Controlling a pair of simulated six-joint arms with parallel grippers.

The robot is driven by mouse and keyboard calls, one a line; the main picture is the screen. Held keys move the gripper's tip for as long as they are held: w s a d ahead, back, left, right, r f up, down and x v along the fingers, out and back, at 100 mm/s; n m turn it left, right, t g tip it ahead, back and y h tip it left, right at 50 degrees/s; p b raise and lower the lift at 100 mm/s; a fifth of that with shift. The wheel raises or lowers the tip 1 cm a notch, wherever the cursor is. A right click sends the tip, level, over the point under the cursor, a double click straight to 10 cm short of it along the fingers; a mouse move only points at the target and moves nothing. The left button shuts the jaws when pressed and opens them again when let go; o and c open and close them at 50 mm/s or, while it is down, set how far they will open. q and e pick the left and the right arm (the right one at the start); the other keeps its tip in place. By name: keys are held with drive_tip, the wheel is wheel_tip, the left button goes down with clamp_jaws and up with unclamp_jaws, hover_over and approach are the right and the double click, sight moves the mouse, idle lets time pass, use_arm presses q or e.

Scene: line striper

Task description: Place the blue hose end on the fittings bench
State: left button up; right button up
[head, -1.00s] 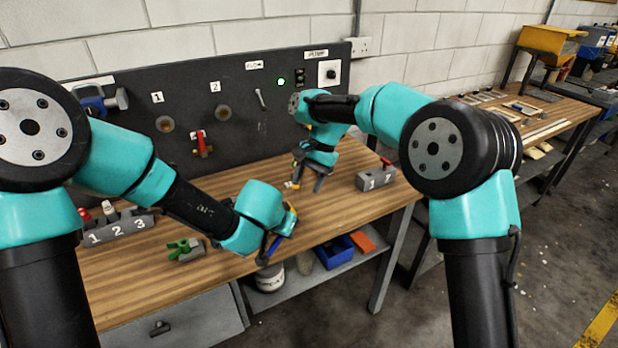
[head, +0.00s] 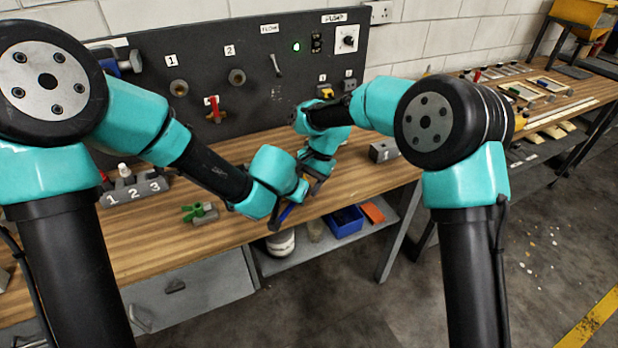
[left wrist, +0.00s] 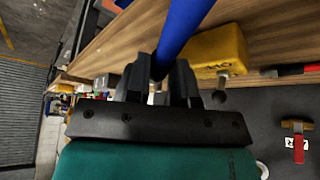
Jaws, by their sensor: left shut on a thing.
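My left gripper (head: 284,212) is shut on the blue hose end (head: 285,214), near the front edge of the wooden bench (head: 240,225). In the left wrist view the gripper's dark fingers (left wrist: 163,82) close around the blue hose (left wrist: 185,25), which runs up out of the picture. My right gripper (head: 314,183) is over the bench just behind and right of my left one. It is partly hidden and small, so its jaws are unclear. I cannot tell whether it touches the hose. The hose's far end is hidden.
A grey block numbered 1, 2, 3 (head: 133,192) and a green-handled valve (head: 196,212) stand on the bench's left. A block marked 1 (head: 383,151) stands at right. A dark panel (head: 205,140) rises behind. A blue bin (head: 345,222) sits on the lower shelf.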

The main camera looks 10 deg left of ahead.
drive_tip(key=c, duration=0.9)
use_arm(q)
drive_tip(key=o, duration=1)
drive_tip(key=shift+c, duration=0.2)
use_arm(e)
clamp_jaws()
use_arm(q)
drive_tip(key=shift+r, duration=0.1)
